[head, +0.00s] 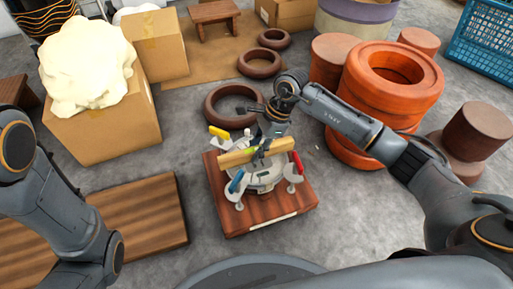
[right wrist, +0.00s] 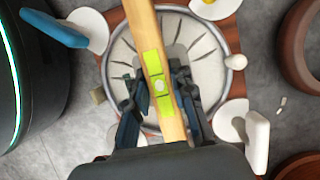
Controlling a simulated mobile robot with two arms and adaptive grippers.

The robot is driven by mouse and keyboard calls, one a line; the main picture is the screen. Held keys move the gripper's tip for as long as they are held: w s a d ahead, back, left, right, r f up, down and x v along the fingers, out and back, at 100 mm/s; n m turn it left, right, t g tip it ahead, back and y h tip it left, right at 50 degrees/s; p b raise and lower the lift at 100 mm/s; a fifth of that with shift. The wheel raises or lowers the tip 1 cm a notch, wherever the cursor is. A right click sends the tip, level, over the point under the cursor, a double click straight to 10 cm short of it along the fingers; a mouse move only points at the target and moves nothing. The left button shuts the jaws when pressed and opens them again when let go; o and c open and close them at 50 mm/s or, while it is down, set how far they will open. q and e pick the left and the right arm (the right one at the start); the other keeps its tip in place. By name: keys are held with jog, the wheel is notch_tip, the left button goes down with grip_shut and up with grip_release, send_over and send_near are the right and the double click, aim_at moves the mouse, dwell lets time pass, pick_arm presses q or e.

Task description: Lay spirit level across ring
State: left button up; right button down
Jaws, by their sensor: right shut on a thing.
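The spirit level, a pale wooden bar (head: 237,157) with yellow-green vial windows, is held in my right gripper (head: 262,148). In the right wrist view the level (right wrist: 152,55) lies between the two dark fingers (right wrist: 160,95), which are shut on it near its middle. The metal ring (right wrist: 228,55) surrounds a white drum skin (right wrist: 205,45) with dark radial lines. In the head view the ring (head: 262,186) is below the level, partly hidden by it. The level spans over the ring; I cannot tell whether it touches. My left gripper is out of view.
Clamp-like tools with blue (head: 237,181), yellow (head: 219,132) and red (head: 297,162) handles stand around the ring on a wooden board (head: 233,222). A brown ring (head: 209,104) lies behind. Orange rings (head: 360,100) are stacked right, cardboard boxes (head: 110,125) left.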

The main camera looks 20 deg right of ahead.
jog(key=shift+f, duration=0.2)
dwell(0.5)
jog(key=c, duration=1.1)
grip_release()
jog(key=shift+o, duration=0.2)
jog(key=v, duration=1.2)
